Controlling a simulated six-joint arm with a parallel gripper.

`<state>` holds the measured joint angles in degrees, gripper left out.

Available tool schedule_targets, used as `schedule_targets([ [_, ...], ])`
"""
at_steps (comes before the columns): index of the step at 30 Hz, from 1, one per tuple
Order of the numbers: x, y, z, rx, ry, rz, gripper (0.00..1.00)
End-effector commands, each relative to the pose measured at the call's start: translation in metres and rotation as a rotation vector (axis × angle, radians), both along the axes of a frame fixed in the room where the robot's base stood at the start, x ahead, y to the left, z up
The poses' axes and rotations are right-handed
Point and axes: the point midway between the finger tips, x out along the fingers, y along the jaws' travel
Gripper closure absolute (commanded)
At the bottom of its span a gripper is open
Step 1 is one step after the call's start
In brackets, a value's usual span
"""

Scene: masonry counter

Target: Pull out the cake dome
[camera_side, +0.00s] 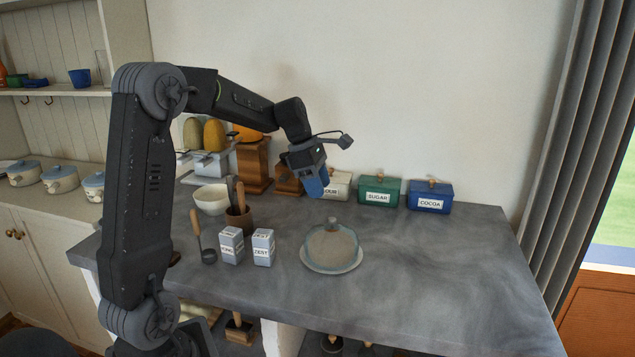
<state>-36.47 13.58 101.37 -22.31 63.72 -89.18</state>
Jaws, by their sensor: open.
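The cake dome (331,245) is clear glass with a knob on top. It stands upright on a round pale plate near the middle of the grey counter. My gripper (318,190) has blue fingers and hangs above the counter, up and slightly left of the dome in the picture. It is apart from the dome, and I see nothing held in it. The gap between the fingers is hard to make out from this side.
Two small boxes (263,247) stand left of the dome, near a ladle (207,254), a utensil pot (239,220) and a white bowl (210,199). Labelled canisters, including green sugar (379,192) and blue cocoa (430,197), line the wall. The counter's right side is clear.

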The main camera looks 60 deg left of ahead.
Motion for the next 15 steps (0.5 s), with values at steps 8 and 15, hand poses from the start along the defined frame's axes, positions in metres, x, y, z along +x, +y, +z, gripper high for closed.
schedule_targets([
  [8,0.007,-0.009,-0.028,-0.001,0.002,-0.005,0.53],
  [15,0.013,-0.015,-0.054,0.0,0.003,-0.007,0.53],
])
